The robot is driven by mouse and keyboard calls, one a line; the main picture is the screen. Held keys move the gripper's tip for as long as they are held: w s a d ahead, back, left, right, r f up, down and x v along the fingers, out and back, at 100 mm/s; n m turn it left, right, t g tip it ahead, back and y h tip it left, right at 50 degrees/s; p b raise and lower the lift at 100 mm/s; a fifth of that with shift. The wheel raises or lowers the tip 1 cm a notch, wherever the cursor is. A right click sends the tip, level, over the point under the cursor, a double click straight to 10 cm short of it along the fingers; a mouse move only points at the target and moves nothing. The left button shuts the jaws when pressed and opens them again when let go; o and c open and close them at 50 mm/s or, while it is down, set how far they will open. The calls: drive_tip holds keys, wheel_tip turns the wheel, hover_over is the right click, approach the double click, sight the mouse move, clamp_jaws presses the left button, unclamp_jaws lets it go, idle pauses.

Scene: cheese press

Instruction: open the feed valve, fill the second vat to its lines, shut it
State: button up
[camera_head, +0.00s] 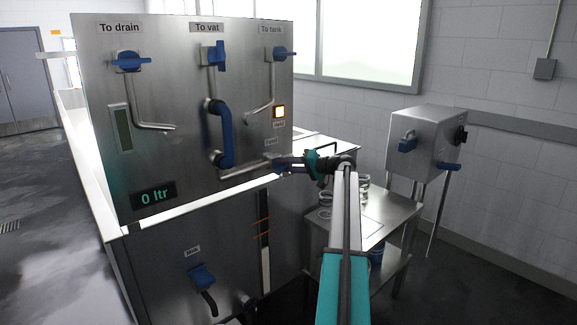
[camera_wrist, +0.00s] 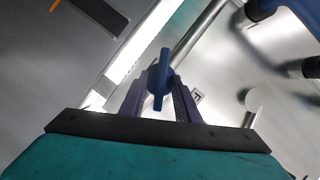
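The feed valve's blue handle (camera_wrist: 160,80) stands between my gripper's two purple fingers in the wrist view; I cannot tell whether they press on it. In the head view my gripper (camera_head: 291,164) is at the panel's lower right, by a small label that seems to read "Feed" (camera_head: 271,141). It hides most of the valve there. Below, a dark and white level strip (camera_head: 265,255) has orange lines (camera_head: 262,221) beside it. A display (camera_head: 153,197) reads "0 ltr". The "To vat" handle (camera_head: 220,55) is upright; the "To drain" (camera_head: 130,61) and "To tank" (camera_head: 283,53) handles lie crosswise.
A thick blue pipe grip (camera_head: 225,135) sticks out left of my gripper. A blue "Milk" valve (camera_head: 202,275) is low on the front. A steel table (camera_head: 395,220) and a grey box (camera_head: 425,140) stand to the right.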

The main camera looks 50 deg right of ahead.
drive_tip(key=b+v, duration=0.2)
drive_tip(key=v, duration=1.1)
drive_tip(key=shift+s, duration=0.4)
